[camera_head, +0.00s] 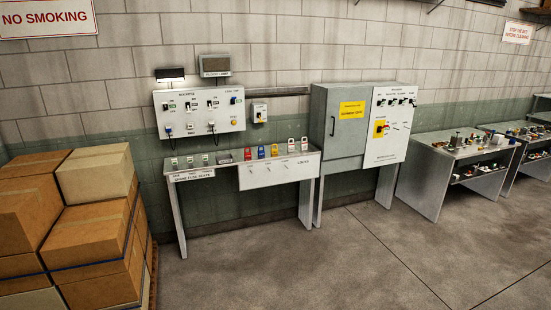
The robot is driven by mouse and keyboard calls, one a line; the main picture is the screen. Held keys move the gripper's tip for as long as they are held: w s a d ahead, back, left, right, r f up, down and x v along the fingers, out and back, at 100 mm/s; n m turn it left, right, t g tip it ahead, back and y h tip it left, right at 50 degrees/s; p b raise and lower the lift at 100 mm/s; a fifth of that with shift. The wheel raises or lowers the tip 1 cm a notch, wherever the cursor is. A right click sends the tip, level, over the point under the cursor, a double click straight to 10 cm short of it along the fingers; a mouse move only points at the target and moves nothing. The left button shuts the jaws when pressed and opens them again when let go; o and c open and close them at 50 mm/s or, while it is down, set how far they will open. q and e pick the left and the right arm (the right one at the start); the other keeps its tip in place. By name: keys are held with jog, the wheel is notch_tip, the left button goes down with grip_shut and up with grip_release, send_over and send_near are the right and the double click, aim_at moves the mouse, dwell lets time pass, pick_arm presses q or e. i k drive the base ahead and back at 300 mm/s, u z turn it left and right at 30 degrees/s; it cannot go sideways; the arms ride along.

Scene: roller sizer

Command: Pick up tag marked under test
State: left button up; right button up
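Several small coloured tags stand in a row on the right part of a grey bench (238,163) against the wall. They include a blue tag (261,152), a yellow tag (275,150), a red tag (291,146) and a whitish tag with some red (304,144). Their lettering is too small to read, so I cannot tell which one is marked under test. Neither of my grippers is in view.
A white switch panel (222,104) hangs above the bench. A grey cabinet (338,115) with a control panel (388,145) stands to its right. Stacked cardboard boxes (95,215) fill the left. Cluttered tables (455,150) stand far right. The concrete floor (330,260) in front is clear.

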aim_at(304, 143)
jog(key=z, duration=0.3)
jog(key=i, duration=4.35)
jog(key=u, duration=0.35)
